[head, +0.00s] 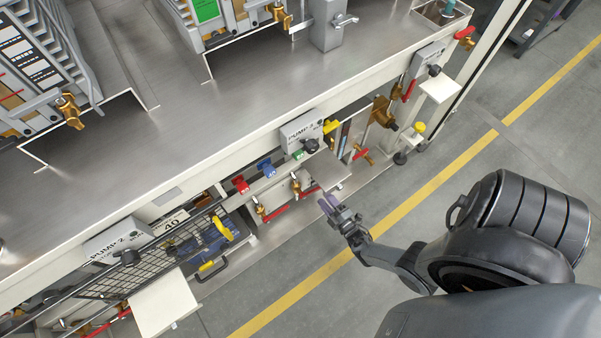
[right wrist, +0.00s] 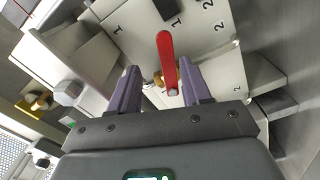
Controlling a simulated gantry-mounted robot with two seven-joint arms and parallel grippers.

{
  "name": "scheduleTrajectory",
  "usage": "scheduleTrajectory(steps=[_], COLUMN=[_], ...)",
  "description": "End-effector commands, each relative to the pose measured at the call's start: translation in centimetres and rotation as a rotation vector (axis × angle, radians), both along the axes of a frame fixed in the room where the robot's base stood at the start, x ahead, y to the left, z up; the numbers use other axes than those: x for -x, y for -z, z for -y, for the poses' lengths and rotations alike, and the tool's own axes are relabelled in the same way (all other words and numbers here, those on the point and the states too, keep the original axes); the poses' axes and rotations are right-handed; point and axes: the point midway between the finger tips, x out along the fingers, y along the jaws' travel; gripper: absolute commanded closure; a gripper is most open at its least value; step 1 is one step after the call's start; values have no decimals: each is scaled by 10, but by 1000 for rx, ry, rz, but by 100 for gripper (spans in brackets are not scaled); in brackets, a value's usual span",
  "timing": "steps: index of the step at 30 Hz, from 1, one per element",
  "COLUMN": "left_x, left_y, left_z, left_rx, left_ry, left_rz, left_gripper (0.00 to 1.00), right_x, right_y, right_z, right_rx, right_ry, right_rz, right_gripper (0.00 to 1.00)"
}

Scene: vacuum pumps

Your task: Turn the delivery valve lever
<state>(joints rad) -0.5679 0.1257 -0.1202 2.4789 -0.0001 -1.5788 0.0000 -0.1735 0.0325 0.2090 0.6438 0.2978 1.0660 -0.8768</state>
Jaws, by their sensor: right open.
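A red valve lever (right wrist: 167,62) on a brass valve (right wrist: 158,80) stands between the fingers of my right gripper (right wrist: 161,74) in the right wrist view. The gripper is open, with a gap on both sides of the lever. In the head view the right gripper (head: 328,204) is just in front of the pump bench, near two small brass valves with red levers, one at left (head: 277,214) and one at right (head: 308,192). My left gripper is not in view.
A panel numbered 1 and 2 (right wrist: 210,45) lies behind the lever. The PUMP-2 box (head: 116,243), a wire basket (head: 150,258) and a white plate (head: 163,303) are at the left. The bench top (head: 225,115) overhangs the valves. The grey floor in front is clear.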

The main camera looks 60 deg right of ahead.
Motion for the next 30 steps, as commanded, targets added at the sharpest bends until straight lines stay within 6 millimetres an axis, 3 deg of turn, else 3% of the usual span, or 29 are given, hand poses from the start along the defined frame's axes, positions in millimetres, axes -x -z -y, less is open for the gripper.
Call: scheduleTrajectory(steps=[5,12,21,30], left_x=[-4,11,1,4], left_y=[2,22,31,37], left_z=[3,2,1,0], left_rx=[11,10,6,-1], left_ry=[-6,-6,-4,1], left_rz=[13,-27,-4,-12], left_gripper=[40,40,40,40], right_x=[-8,-42,-83,-99], right_y=[4,4,4,2], right_z=[3,15,30,35], right_rx=[-1,0,-1,-1], right_ry=[0,0,0,0], right_rz=[-3,-1,-3,-4], right_gripper=[52,52,52,52])
